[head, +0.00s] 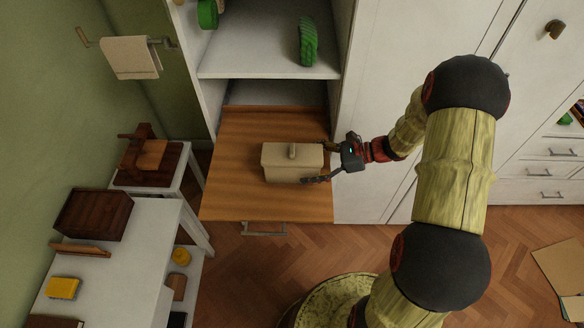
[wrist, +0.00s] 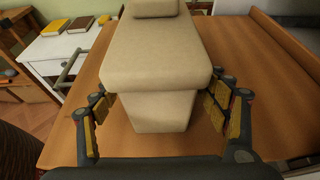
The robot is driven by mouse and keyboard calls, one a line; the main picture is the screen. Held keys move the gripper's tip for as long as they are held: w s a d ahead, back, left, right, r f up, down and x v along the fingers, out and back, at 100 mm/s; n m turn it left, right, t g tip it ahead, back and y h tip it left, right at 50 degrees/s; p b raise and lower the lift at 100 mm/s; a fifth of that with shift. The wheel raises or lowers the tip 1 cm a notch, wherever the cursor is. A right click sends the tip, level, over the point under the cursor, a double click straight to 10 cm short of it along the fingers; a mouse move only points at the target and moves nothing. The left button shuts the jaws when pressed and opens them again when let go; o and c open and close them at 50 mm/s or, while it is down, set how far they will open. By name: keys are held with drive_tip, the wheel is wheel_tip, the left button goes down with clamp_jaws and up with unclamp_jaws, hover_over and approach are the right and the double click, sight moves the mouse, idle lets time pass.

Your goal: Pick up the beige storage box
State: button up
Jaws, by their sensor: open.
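The beige storage box (head: 284,164) has a lid with a small raised handle and sits on a brown wooden surface (head: 222,188) that juts out from the white cabinet. My gripper (head: 318,163) is at the box's right end in the head view, with one finger near the back side and one near the front side. In the wrist view the box (wrist: 158,55) fills the middle. My gripper's fingers (wrist: 160,122) are open, one on each side of the box's near end, below the overhanging lid. I cannot tell whether they touch it.
Cabinet shelves (head: 268,66) with green items are behind the wooden surface. A white side table (head: 132,228) with a yellow object (head: 63,288) stands at the left. A metal handle (head: 264,229) is on the front below the wooden surface. Bare wood surrounds the box.

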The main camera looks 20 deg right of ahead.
drive_tip(key=x, duration=0.3)
drive_tip(key=shift+f+b, duration=0.15)
drive_tip(key=shift+b, duration=0.25)
drive_tip(key=c, duration=0.3)
drive_tip(key=c, duration=0.9)
